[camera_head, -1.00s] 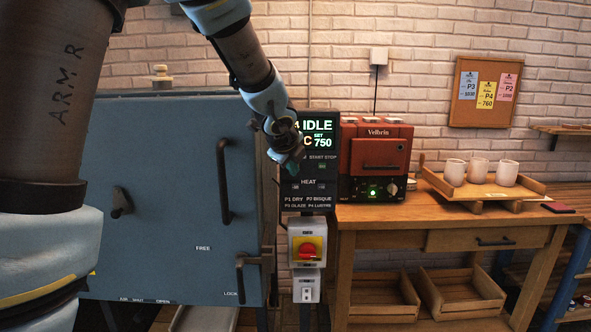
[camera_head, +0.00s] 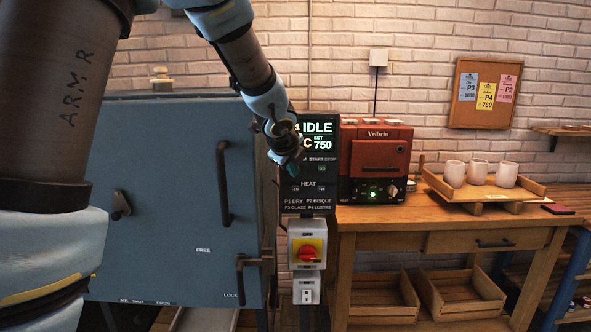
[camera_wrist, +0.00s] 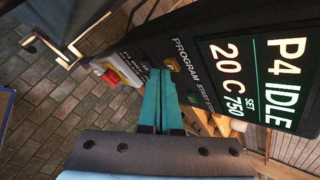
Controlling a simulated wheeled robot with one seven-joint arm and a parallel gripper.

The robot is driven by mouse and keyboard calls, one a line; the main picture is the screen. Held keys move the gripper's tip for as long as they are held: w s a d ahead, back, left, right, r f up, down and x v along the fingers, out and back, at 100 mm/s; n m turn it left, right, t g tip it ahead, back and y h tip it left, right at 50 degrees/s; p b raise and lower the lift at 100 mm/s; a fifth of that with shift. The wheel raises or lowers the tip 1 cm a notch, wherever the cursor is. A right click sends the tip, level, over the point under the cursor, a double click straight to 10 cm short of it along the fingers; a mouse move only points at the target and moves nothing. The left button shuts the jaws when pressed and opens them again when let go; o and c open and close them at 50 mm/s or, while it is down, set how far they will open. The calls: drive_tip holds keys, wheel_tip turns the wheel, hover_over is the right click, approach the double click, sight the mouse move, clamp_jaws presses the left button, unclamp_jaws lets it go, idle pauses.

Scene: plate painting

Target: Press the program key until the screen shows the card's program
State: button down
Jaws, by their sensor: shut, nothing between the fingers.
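The control panel's screen (camera_wrist: 258,75) reads P4 IDLE, 20 C, SET 750 in the wrist view. It also shows in the head view (camera_head: 320,134), its left part covered by my arm. The yellow program key (camera_wrist: 172,65), marked P, sits beside the word PROGRAM. My gripper (camera_wrist: 160,72) is shut and empty, its teal fingertips close beside the key; I cannot tell whether they touch it. In the head view my gripper (camera_head: 291,168) is in front of the panel and hides the key. A yellow card (camera_head: 486,96) reads P4 and what looks like 760.
The card hangs on a corkboard (camera_head: 457,104) between a blue P3 card (camera_head: 468,87) and a pink P2 card (camera_head: 507,88). The panel has a start/stop key (camera_wrist: 193,97). A red-and-yellow switch (camera_head: 307,251) is below. The blue kiln (camera_head: 165,230) stands left, a red oven (camera_head: 375,160) right.

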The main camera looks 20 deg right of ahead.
drive_tip(key=shift+w+d, duration=0.15)
drive_tip(key=shift+w, duration=0.2)
idle(0.4)
idle(0.3)
drive_tip(key=shift+s+a+b, duration=0.3)
drive_tip(key=shift+s+a, duration=0.05)
drive_tip(key=shift+s, duration=0.4)
drive_tip(key=shift+w, duration=0.1)
drive_tip(key=shift+w+d, duration=0.2)
drive_tip(key=shift+w, duration=0.1)
drive_tip(key=shift+w+d+p, duration=0.1)
drive_tip(key=shift+w+p, duration=0.1)
drive_tip(key=shift+p, duration=0.1)
idle(1.2)
drive_tip(key=shift+s+a+b, duration=0.3)
drive_tip(key=shift+s+b, duration=0.05)
drive_tip(key=shift+s, duration=0.25)
